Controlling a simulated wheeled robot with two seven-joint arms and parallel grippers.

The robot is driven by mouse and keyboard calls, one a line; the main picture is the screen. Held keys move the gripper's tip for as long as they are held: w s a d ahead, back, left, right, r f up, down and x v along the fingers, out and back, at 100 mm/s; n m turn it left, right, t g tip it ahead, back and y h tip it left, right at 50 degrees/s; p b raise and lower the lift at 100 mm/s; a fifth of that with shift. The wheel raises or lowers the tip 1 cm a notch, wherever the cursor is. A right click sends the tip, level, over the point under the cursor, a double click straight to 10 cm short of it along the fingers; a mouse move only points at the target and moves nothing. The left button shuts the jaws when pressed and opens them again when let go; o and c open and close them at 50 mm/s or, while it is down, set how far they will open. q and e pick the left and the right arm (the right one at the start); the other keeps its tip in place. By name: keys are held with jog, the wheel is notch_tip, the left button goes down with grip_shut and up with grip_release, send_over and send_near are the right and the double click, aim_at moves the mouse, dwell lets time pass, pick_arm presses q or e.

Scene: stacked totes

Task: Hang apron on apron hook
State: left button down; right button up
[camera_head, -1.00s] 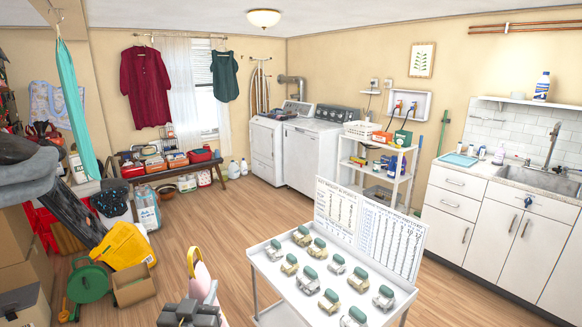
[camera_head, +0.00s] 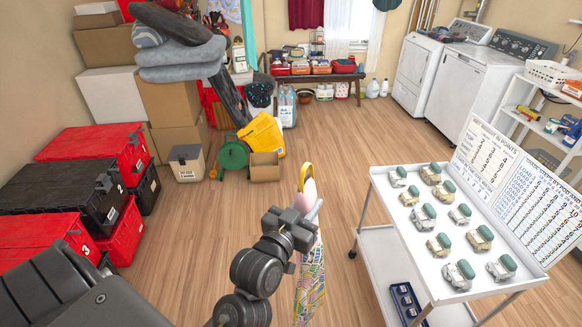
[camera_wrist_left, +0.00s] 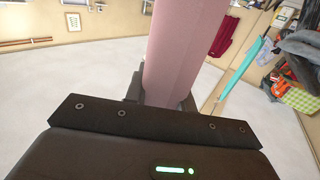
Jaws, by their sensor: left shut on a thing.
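My left gripper (camera_head: 306,214) is in the lower middle of the head view, shut on what looks like the apron (camera_head: 310,285). Its colourful patterned cloth hangs below the gripper. A pink part (camera_head: 308,191) and a yellow loop (camera_head: 304,172) stand above the gripper. In the left wrist view the pink part (camera_wrist_left: 180,50) rises from between the fingers. I cannot pick out the apron hook. My right gripper is not in view.
A white cart (camera_head: 378,215) with several small models and two chart boards stands at the right. Red and black totes (camera_head: 95,145) are stacked at the left. A grey cushion pile (camera_head: 180,72), yellow bin (camera_head: 262,132) and cardboard box (camera_head: 264,167) stand behind. The floor between is clear.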

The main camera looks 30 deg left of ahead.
pick_arm(q)
jog(key=w+d+r, duration=0.2)
jog(key=w+r, duration=0.2)
jog(key=w, duration=0.4)
jog(key=w+d+r, duration=0.2)
jog(key=w+r, duration=0.2)
jog(key=w, duration=0.5)
jog(key=w+d+r, duration=0.3)
jog(key=w+r, duration=0.1)
jog(key=w, duration=0.4)
jog(key=w+a+r+y, duration=0.1)
jog(key=w+r+y, duration=0.1)
jog(key=w+r, duration=0.75)
jog(key=a+r+n+g+y+p, duration=0.1)
jog(key=a+r+n+y, duration=0.15)
jog(key=r, duration=1.05)
jog(key=a+r+n+y, duration=0.2)
jog(key=a+r, duration=0.2)
jog(key=r, duration=0.8)
jog(key=s+a+r+n+g+y, duration=0.1)
jog(key=s+a+r, duration=0.3)
jog(key=r, duration=0.6)
jog(key=s+a+r+n+g+y, duration=0.1)
jog(key=s+a+r, duration=0.4)
jog(key=r, duration=0.6)
jog(key=shift+s+a+n+g+y+p, duration=0.25)
jog(key=shift+s+n+y, duration=0.2)
jog(key=shift+s+y, duration=0.7)
jog(key=shift+d, duration=0.1)
